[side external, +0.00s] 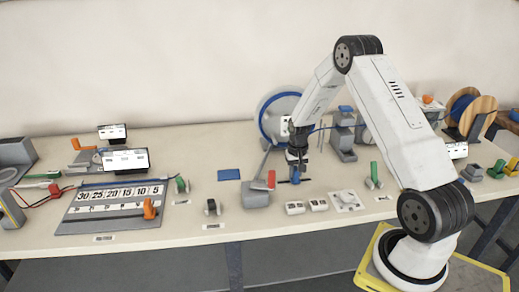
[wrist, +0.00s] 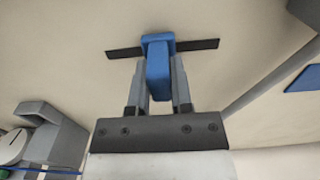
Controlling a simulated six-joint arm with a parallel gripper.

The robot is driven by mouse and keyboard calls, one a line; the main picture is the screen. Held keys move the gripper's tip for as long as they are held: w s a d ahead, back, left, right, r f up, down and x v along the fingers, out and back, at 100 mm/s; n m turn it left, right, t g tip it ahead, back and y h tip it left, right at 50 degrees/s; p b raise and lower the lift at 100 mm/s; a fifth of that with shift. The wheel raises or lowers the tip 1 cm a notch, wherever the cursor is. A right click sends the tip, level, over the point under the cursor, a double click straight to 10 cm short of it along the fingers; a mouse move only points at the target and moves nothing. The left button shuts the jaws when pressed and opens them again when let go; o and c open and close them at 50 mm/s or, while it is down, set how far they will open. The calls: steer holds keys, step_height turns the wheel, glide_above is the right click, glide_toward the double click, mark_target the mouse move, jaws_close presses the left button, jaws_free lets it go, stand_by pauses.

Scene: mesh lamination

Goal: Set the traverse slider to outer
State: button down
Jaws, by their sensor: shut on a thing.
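The traverse slider appears to be the blue block (wrist: 158,66) crossing a thin black strip (wrist: 201,45) on the table. In the wrist view, the strip shows on both sides of the block, longer on the right. My gripper (wrist: 158,84) has its two grey fingers shut on the block. In the side view, my gripper (side external: 297,160) points down at the table, with the blue block (side external: 295,180) at its tip and the black strip (side external: 283,182) beside it. No position marks for the slider can be read.
A grey box with a red-ended lever (side external: 256,194) stands close left of my gripper. White blocks (side external: 295,208) and a white plate (side external: 346,201) lie in front. A blue pad (side external: 229,175) lies to the left. Behind are a blue-rimmed disc (side external: 266,118) and a grey stand (side external: 342,137).

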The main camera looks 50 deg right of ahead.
mark_target(309, 179)
steer(key=shift+s+d, duration=1.9)
steer(key=shift+d, duration=0.05)
steer(key=c, duration=0.5)
jaws_free()
steer(key=shift+s, duration=0.1)
steer(key=shift+c, duration=0.2)
steer(key=shift+r, duration=0.15)
steer(key=shift+r, duration=3.8)
